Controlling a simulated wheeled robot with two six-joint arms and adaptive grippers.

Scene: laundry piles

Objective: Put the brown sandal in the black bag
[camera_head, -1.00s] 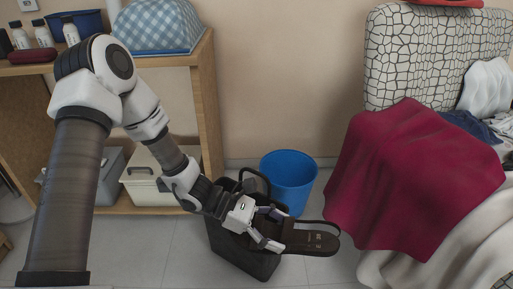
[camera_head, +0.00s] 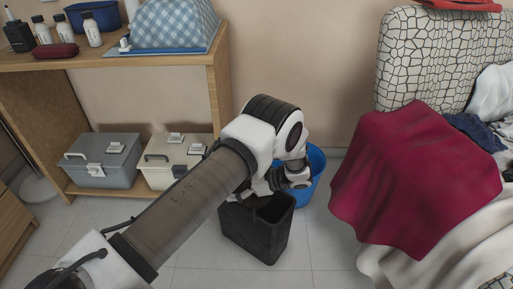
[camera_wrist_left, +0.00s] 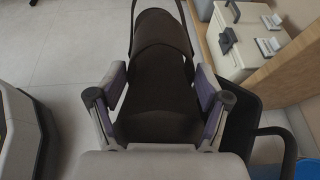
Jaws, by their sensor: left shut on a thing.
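The brown sandal (camera_wrist_left: 158,100) fills the middle of the left wrist view, its strap arching toward the far end. My left gripper (camera_wrist_left: 160,82) is shut on it, one finger along each side. The black bag (camera_head: 262,240) stands upright on the floor, its front side showing in the head view. It also shows beside the sandal at the right of the left wrist view (camera_wrist_left: 243,118), with a loop handle. In the head view my left arm covers the gripper and the sandal, so I cannot tell whether the sandal is over the opening. My right gripper is not in view.
A blue bucket (camera_head: 316,166) stands just behind the bag, partly hidden by my arm. A wooden shelf (camera_head: 222,100) with a grey toolbox (camera_head: 105,165) and a cream box (camera_head: 172,165) is at the left. A red cloth (camera_head: 410,180) hangs over the laundry pile at the right.

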